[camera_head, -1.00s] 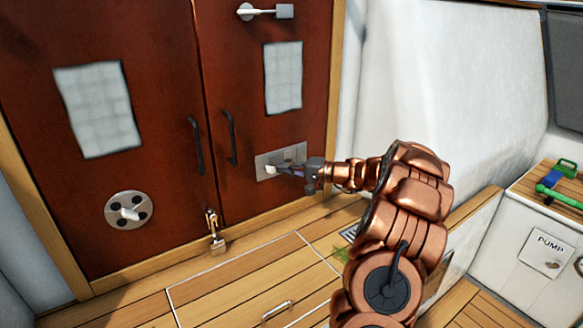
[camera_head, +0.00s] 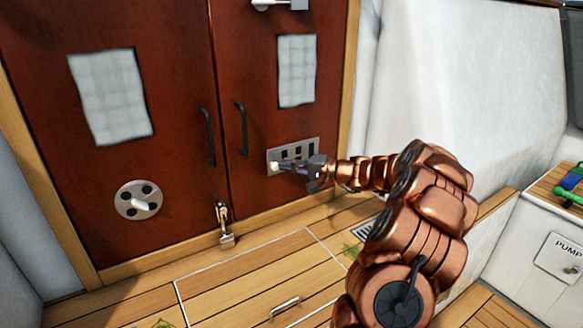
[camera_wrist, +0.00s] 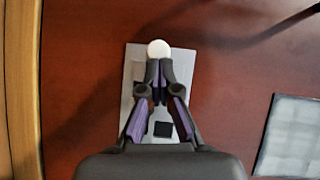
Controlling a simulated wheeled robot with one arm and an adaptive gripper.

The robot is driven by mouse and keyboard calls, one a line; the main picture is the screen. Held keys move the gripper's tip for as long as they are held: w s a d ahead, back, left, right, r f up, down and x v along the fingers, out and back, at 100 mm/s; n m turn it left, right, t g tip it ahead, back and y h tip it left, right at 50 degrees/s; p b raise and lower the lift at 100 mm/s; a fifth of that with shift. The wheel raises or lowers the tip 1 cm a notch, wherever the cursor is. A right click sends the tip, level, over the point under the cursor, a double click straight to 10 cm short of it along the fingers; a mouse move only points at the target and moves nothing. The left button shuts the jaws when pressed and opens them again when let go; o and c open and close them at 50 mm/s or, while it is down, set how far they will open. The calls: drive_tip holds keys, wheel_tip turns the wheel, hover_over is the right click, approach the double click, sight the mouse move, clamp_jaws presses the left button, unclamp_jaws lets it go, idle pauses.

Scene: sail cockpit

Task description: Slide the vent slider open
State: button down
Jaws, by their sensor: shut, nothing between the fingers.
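The vent slider is a pale metal plate (camera_head: 312,145) low on the right-hand red-brown door, with dark slots showing in it. Its round white knob (camera_head: 274,168) is at the plate's left end. In the wrist view the plate (camera_wrist: 135,70) lies behind my fingers, with the knob (camera_wrist: 158,48) just beyond the fingertips and a dark square slot (camera_wrist: 162,129) between the fingers. My gripper (camera_head: 284,169) is shut and empty, its tips against or very near the knob; contact cannot be told for certain. It also shows in the wrist view (camera_wrist: 158,68). My fingers partly cover the plate.
Two dark door handles (camera_head: 242,128) stand left of the plate. A wooden floor with a hatch (camera_head: 260,275) lies below. A white wall is at the right.

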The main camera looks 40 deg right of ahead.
idle(0.3)
drive_tip(key=w+d+p+v, duration=0.1)
drive_tip(key=d+p+v, duration=0.1)
drive_tip(key=v, duration=1)
drive_tip(key=shift+d+r, duration=0.2)
drive_tip(key=shift+d, duration=0.3)
